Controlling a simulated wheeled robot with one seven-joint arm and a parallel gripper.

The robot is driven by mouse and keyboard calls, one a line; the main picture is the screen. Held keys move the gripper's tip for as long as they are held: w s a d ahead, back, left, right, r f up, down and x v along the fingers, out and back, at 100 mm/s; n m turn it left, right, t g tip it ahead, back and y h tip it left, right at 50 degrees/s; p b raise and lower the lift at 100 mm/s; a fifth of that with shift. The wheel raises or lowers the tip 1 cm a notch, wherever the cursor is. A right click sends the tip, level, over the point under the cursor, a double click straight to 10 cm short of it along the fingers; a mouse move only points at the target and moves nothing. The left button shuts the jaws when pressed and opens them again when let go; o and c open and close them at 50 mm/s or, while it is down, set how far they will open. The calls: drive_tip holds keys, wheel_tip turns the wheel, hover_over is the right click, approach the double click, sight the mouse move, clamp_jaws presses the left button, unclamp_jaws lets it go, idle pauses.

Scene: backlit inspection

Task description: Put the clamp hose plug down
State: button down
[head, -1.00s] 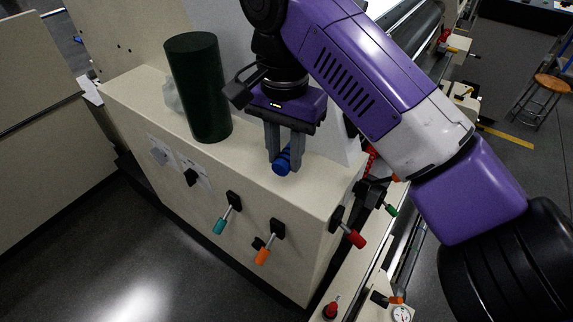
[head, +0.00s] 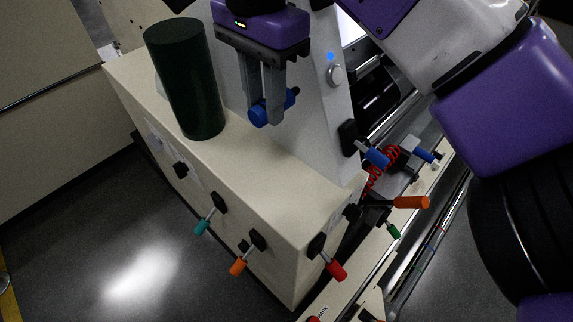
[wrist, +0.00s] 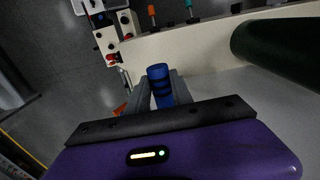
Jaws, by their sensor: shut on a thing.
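My gripper (head: 265,104) points down over the cream ledge top (head: 235,165), beside the grey upright panel. It is shut on a blue clamp hose plug (head: 259,117), a short ribbed cylinder lying crosswise between the fingertips. The plug appears a little above the ledge; I cannot tell the exact gap. In the wrist view the plug (wrist: 158,84) sticks out beyond the grey fingers, with the cream ledge behind it. Part of the plug is hidden by the fingers.
A dark green cylinder (head: 185,80) stands on the ledge left of my gripper. Teal (head: 202,227), orange (head: 238,266) and red (head: 336,270) handles stick out from the ledge's sides. The ledge top in front of the gripper is bare.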

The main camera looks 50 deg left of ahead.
sight(273, 192)
drive_tip(key=shift+w+f, duration=0.1)
drive_tip(key=shift+f, duration=0.3)
wheel_tip(273, 192, down, 19)
drive_tip(key=shift+w+f+p, duration=0.1)
drive_tip(key=shift+p, duration=0.75)
drive_tip(key=c, duration=1.1)
unclamp_jaws()
drive_tip(key=shift+f, duration=0.1)
wheel_tip(273, 192, up, 12)
drive_tip(key=shift+r+b, duration=0.15)
drive_tip(key=shift+b, duration=0.6)
